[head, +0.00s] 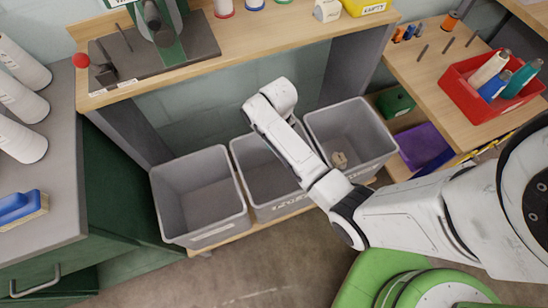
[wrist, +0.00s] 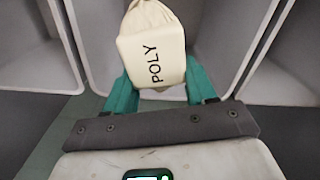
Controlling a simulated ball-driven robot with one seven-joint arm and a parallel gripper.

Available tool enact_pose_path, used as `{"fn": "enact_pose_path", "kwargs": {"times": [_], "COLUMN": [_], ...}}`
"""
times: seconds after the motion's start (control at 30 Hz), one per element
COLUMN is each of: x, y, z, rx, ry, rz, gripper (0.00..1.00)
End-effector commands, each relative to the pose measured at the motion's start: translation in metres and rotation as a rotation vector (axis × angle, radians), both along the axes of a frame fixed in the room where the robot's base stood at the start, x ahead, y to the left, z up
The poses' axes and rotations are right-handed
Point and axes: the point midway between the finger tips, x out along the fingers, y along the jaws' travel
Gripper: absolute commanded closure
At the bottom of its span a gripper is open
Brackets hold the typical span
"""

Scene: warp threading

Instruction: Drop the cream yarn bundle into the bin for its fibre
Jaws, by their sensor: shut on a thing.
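My gripper (wrist: 159,88) is shut on the cream yarn bundle (wrist: 152,30), with one teal finger on each side of it. The bundle is marked POLY in black. In the head view my arm reaches over the middle grey bin (head: 243,158), and the gripper and bundle are hidden there. The left grey bin (head: 170,205) looks empty. The right grey bin (head: 385,150) has a small beige thing (head: 339,160) on its floor. The bins carry front labels that are too small to read surely. In the wrist view the bundle shows in front of the middle bin's opening.
A wooden bench (head: 240,40) with spools and a dark plate runs above the bins. A green cabinet (head: 120,190) stands left of them. A side bench with a red tray (head: 490,85) is at right. Open floor (head: 255,275) lies in front.

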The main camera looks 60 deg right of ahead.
Motion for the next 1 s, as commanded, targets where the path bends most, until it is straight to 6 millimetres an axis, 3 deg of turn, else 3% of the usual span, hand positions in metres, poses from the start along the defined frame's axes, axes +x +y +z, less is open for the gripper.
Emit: {"fn": "enact_pose_path", "kwargs": {"times": [0.27,0.3,0.6,0.87,1.0], "x": [0.0,0.0,0.0,0.0,0.001], "y": [0.0,0.0,0.0,0.0,0.0], "z": [-0.002,-0.002,-0.002,-0.001,0.011], "rx": [0.0,0.0,0.0,0.0,-0.001], "ry": [0.0,0.0,0.0,0.0,-0.003], "rz": [0.0,0.0,0.0,0.0,0.001], "gripper": [0.74,0.44,0.15,0.15,0.15]}}
